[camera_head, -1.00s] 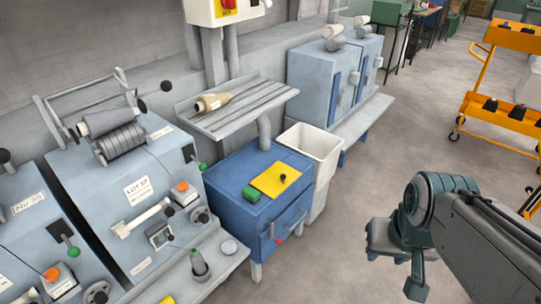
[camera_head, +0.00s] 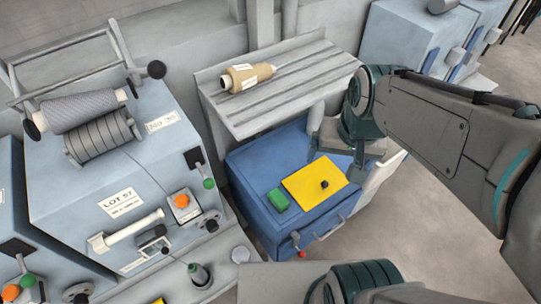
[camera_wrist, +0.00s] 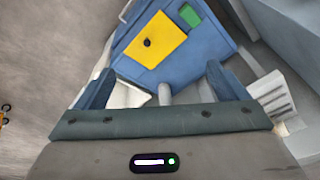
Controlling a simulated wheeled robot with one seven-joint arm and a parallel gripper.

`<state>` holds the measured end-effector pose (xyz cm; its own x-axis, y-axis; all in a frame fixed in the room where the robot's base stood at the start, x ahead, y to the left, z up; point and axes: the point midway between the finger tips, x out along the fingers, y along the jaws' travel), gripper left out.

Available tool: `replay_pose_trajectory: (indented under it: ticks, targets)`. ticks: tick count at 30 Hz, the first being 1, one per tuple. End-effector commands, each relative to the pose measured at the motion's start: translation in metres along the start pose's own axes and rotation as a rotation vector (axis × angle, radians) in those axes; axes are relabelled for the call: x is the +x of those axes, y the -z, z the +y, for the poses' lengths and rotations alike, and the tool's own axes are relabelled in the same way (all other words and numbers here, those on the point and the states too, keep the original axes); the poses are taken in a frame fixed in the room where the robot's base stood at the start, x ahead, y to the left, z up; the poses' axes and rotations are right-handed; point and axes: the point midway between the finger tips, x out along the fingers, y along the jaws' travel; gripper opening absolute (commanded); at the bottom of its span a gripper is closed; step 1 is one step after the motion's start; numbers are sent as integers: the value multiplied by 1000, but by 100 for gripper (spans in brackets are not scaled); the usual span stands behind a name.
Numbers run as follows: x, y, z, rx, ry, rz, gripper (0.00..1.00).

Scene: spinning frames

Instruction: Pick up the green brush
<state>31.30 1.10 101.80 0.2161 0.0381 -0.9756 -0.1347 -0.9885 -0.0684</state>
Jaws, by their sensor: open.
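The green brush (camera_head: 277,200) looks like a small green block. It lies on top of the blue cabinet (camera_head: 262,228), just left of a yellow sheet (camera_head: 314,189). In the wrist view the brush (camera_wrist: 190,12) is near the top edge, right of the yellow sheet (camera_wrist: 150,45). My gripper (camera_head: 336,148) is over the far right part of the cabinet, apart from the brush. In the wrist view its two fingers stand wide apart with nothing between them (camera_wrist: 160,72).
A small dark knob (camera_head: 324,184) sits on the yellow sheet. A grey slatted shelf (camera_head: 275,95) holding a tan cone (camera_head: 247,77) hangs behind the cabinet. A grey-blue spinning machine (camera_head: 75,190) stands to the left. A white bin (camera_head: 385,168) is right of the cabinet, partly hidden by my arm.

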Motion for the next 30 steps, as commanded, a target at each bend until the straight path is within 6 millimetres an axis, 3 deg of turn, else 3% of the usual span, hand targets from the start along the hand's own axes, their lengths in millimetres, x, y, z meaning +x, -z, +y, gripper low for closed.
replay_pose_trajectory:
  ticks: [1,9,13,16,21,30]
  targets:
    - [29,3,-8,50,12,-30,93]
    - [148,26,-62,455,-21,-163,93]
    - [196,31,-84,627,-78,-184,93]
    - [223,33,-94,725,-115,-181,93]
    - [245,35,-104,817,-149,-172,93]
    - [296,24,-100,833,-158,-171,93]
